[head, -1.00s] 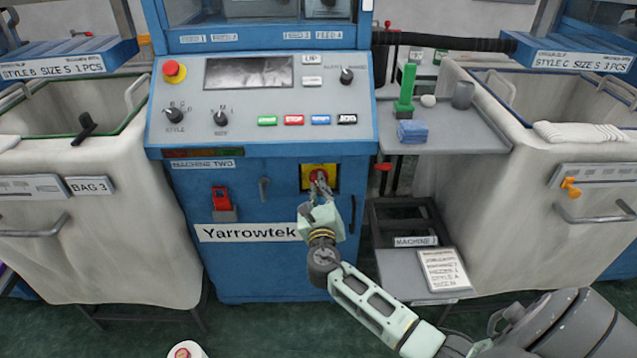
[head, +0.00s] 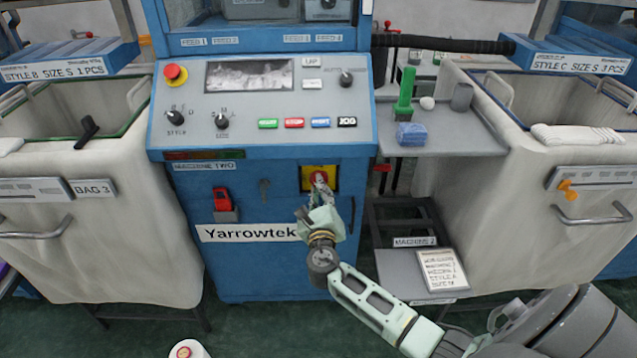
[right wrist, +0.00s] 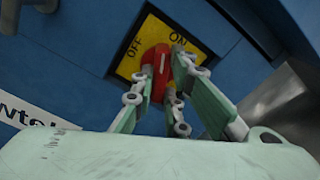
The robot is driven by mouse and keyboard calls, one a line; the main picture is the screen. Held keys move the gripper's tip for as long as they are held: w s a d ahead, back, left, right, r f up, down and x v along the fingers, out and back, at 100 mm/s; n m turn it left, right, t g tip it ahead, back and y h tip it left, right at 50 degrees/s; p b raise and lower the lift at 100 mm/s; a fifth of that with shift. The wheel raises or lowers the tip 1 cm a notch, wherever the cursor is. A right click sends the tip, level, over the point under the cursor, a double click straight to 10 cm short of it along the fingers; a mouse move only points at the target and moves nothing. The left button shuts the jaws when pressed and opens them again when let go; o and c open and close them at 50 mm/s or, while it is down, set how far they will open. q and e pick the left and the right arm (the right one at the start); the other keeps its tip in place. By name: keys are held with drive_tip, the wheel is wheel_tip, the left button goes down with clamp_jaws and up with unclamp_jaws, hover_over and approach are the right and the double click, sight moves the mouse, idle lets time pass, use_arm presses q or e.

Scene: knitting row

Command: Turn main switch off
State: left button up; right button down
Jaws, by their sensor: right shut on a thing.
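The main switch is a red rotary knob (right wrist: 158,64) on a yellow plate (head: 333,173) on the blue front of machine two. The plate also shows in the right wrist view (right wrist: 126,66), marked OFF at its left and ON at its upper right. The knob's white mark points up in that view, between the two words; its exact setting is hard to tell. My right gripper (head: 320,187) is at the switch, with its fingers shut on the knob from both sides. The fingers hide part of the knob in both views. My left gripper is not in view.
Above is the control panel (head: 262,105) with a red emergency button (head: 174,75), dials and coloured buttons. Fabric bins (head: 95,225) stand both sides; a grey shelf (head: 465,135) is at right.

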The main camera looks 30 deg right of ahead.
drive_tip(key=shift+n+p, duration=1.7)
